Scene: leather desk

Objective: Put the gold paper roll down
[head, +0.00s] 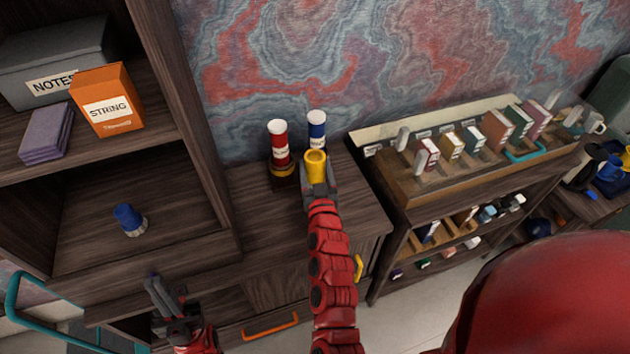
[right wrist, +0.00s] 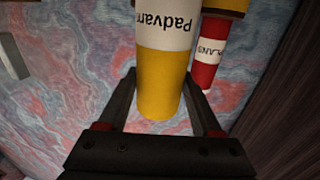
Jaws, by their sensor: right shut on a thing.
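The gold paper roll (head: 315,166) is upright in my right gripper (head: 318,184), over the low cabinet top. In the right wrist view the roll (right wrist: 163,80) shows a gold end and a white label between the two fingers (right wrist: 165,105). Its lower end is hidden in the head view, so I cannot tell whether it touches anything. A red roll (head: 280,150) stands just left of it, in a dark holder with a gold band. A blue roll (head: 317,130) stands behind it. My left gripper (head: 165,295) is low at the left, away from the rolls; its opening is unclear.
The cabinet top (head: 250,215) is bare in front and left of the rolls. A tall shelf stands left, with an orange string box (head: 107,100) and a blue-capped jar (head: 130,219). A rack of small boxes (head: 470,145) stands right. The marbled wall (head: 270,60) is close behind.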

